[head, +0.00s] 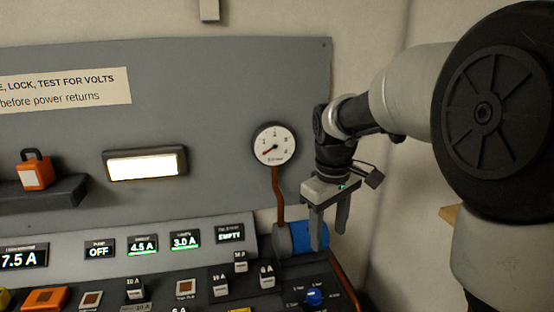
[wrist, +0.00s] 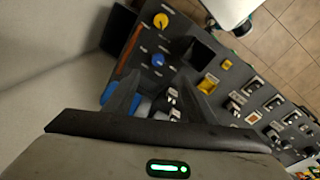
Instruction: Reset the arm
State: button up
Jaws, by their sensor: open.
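My gripper (head: 330,238) hangs at the right of the head view, fingers pointing down and apart, with nothing between them. It is in front of a blue cylinder (head: 290,240) at the right end of the control panel and partly covers it. In the wrist view, the two dark fingers of my gripper (wrist: 150,82) spread over the panel, and the blue cylinder (wrist: 108,93) shows beside the left finger. My arm reaches in from the right, bent downward at the wrist.
A round gauge (head: 274,145) on a brown pipe is left of my wrist. The control panel (head: 205,285) has switches, displays and a blue knob (head: 314,297). An orange padlock (head: 35,170) stands on a shelf. A lit lamp (head: 145,164) is on the backboard. Bare wall lies behind my arm.

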jog(key=s+r+m+t+p, duration=0.2)
jog(key=s+r+m, duration=0.1)
jog(key=s, duration=0.7)
jog(key=s+r+m+t+p, duration=0.2)
jog(key=s+r+m, duration=0.2)
jog(key=s, duration=0.6)
notch_tip(320, 180, up, 2)
jog(key=shift+s+d+r+y, duration=0.1)
jog(key=shift+s+d+y, duration=0.2)
jog(key=shift+s, duration=0.05)
